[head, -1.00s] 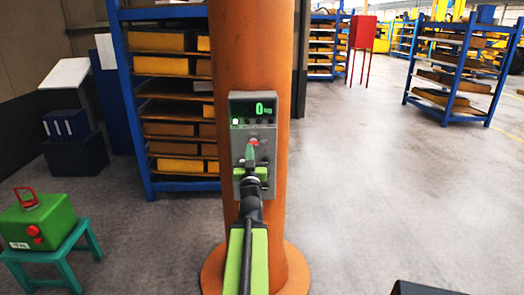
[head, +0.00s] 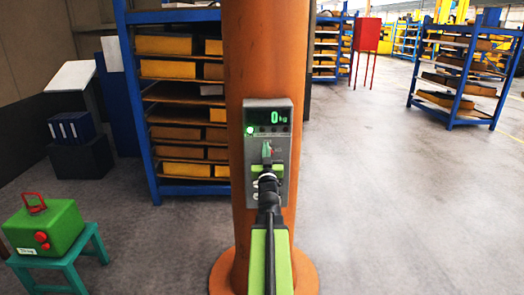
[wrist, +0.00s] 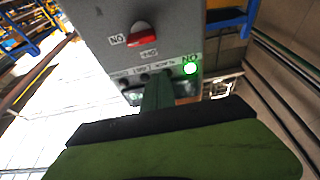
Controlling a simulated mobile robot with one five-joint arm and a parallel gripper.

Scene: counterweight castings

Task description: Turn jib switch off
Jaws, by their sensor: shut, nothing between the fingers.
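The jib switch is a red knob with a pale upper part on a grey control box (head: 282,185). The knob (wrist: 141,40) shows clearly in the wrist view, its red bar lying near-level with one end toward the ON label; an OFF label is beside it. A lamp on the box (head: 250,130) glows green, also in the wrist view (wrist: 190,69). My gripper (head: 267,152) is shut and empty in front of the box. In the wrist view its dark green finger (wrist: 157,95) is below the knob, apart from it in the picture; contact with the box cannot be told.
The box is on an orange column (head: 240,220), with its display reading 0 kg. A blue rack (head: 128,100) with yellow castings stands behind left. The floor at right is clear.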

